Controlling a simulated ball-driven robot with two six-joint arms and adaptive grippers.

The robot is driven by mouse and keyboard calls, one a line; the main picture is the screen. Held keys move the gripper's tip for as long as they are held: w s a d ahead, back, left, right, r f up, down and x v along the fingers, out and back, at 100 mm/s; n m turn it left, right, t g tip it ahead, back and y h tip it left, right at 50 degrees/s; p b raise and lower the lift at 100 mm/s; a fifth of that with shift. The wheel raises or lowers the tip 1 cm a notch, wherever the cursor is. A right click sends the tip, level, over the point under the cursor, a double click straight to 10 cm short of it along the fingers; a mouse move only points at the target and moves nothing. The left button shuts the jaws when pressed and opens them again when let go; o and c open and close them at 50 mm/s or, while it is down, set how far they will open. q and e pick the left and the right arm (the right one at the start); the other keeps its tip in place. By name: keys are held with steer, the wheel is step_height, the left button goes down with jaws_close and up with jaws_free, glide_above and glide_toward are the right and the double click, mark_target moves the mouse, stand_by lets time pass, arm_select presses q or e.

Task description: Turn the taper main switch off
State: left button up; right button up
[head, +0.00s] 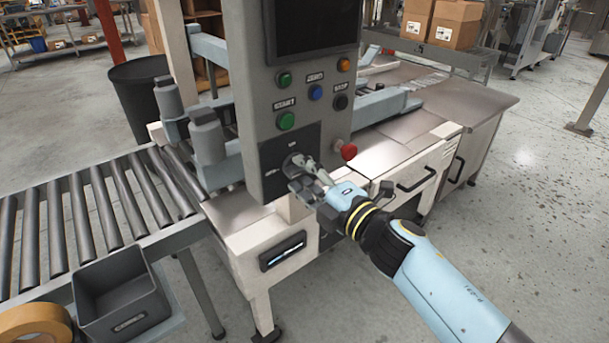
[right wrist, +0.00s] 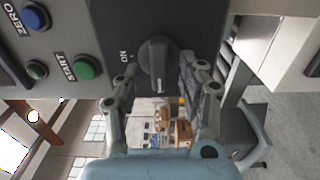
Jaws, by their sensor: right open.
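The taper main switch is a dark rotary knob (right wrist: 157,55) on a black plate (head: 272,172) low on the grey control panel. In the right wrist view, an ON label sits left of the knob. Its grip bar stands upright in that picture, with a pale mark at the lower end. My right gripper (head: 306,175) is at the plate and hides most of the knob in the head view. In the right wrist view the gripper (right wrist: 160,84) is open, with one finger on each side of the knob's lower part; contact is not clear. My left gripper is out of view.
The panel (head: 250,100) carries a green START button (head: 286,121), a blue ZERO button (head: 315,92), a black button (head: 341,102) and a red knob (head: 348,151) close to my gripper. A roller conveyor (head: 100,205) and grey bin (head: 120,292) lie left. Floor is free at right.

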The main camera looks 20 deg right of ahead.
steer(key=v, duration=1.1)
steer(key=shift+s, duration=0.4)
steer(key=shift+d, duration=0.1)
steer(key=s+d+f+m+g+h+b, duration=0.1)
steer(key=s+d+f+m+g+h, duration=0.2)
steer(key=f, duration=0.7)
steer(key=s+d+f+m+g+h, duration=0.15)
steer(key=s+f+m, duration=0.3)
steer(key=f, duration=0.45)
steer(key=s+d+f+m+g+h+b, duration=0.1)
steer(key=s+d+f+m+g, duration=0.2)
steer(key=f, duration=0.7)
steer(key=s+d+f+m+g, duration=0.1)
steer(key=s+f+m+g, duration=0.2)
steer(key=s, duration=0.7)
steer(key=s+d+f+m+g+h, duration=0.1)
steer(key=s+f+m+g, duration=0.1)
steer(key=s+f+m, duration=0.2)
steer(key=s+d+f+m+g, duration=0.1)
steer(key=s+f+m+g, duration=0.2)
steer(key=s+f, duration=0.6)
steer(key=s+m, duration=0.1)
steer(key=s, duration=0.6)
steer(key=shift+s+d+g, duration=0.15)
steer(key=shift+s+g, duration=0.2)
steer(key=shift+s, duration=0.05)
